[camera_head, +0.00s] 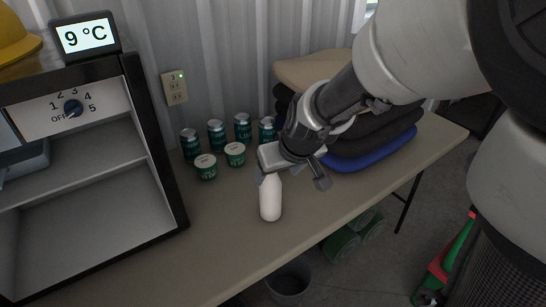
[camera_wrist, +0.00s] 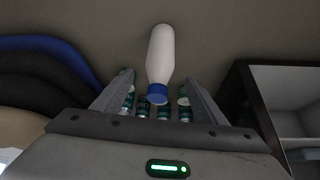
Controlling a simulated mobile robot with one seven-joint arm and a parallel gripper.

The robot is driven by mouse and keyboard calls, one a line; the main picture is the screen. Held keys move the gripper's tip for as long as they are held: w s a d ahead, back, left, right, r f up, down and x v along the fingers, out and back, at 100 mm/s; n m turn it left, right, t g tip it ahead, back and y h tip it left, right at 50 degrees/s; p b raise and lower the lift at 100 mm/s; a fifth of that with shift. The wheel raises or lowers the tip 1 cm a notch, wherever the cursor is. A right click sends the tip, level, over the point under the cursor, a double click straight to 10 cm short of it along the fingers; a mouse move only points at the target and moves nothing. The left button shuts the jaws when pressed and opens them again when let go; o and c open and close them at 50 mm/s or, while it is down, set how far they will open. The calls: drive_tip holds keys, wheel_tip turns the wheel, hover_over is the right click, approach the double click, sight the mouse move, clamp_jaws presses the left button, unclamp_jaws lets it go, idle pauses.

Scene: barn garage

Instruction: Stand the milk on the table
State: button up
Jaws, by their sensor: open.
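The milk is a white bottle (camera_head: 270,200) with a blue cap; it stands upright on the table (camera_head: 225,262), near its front edge. In the head view my gripper (camera_head: 291,179) is just above and to the right of it, and hides the cap. In the wrist view the bottle (camera_wrist: 160,55) shows beyond the fingers, its blue cap toward me and in line with the gap between the fingertips (camera_wrist: 157,80). My gripper is open, with nothing clamped between its fingers.
Several green cans (camera_head: 216,135) and two small tubs (camera_head: 206,166) stand behind the bottle. Folded dark and blue cloths (camera_head: 370,150) lie to the right. Bare tabletop lies between fridge and bottle.

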drive_tip(key=s+d+r+m+h, duration=0.1)
drive_tip(key=s+d+r+m, duration=0.1)
drive_tip(key=s+d+r, duration=0.4)
drive_tip(key=s+d+r+m+h, duration=0.1)
drive_tip(key=s+d+r, duration=0.5)
drive_tip(key=s, duration=0.6)
drive_tip(key=shift+s+d+r+m, duration=0.25)
drive_tip(key=shift+s+d+m, duration=0.1)
drive_tip(key=shift+m, duration=0.45)
